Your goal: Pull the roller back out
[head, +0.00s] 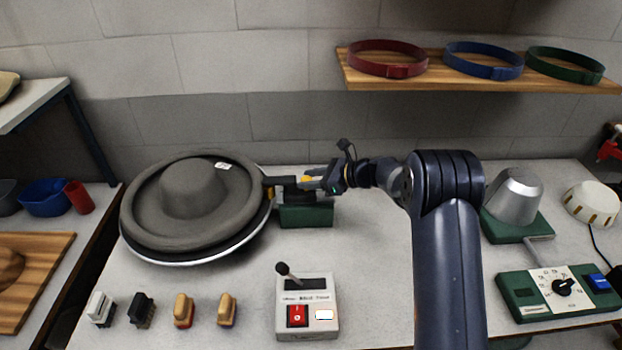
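A grey felt hat (188,190) lies crown up on a round plate with a pale rim (190,262), at the left of the table. Right of it stands a green-based roller unit (305,216). Its dark roller arm (270,188) reaches left to the hat's brim edge and appears to touch it. My gripper (310,184) points left at the yellow-and-black part on top of this unit. The fingers overlap that part, and whether they are closed on it is too small to tell. The roller's contact face is hidden.
A control box with a lever and red switch (306,308) stands in front. Several brushes and blocks (184,311) lie front left. A metal cone on a green base (515,198) and a green dial panel (558,292) stand right. A shelf with hat bands (480,77) hangs above.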

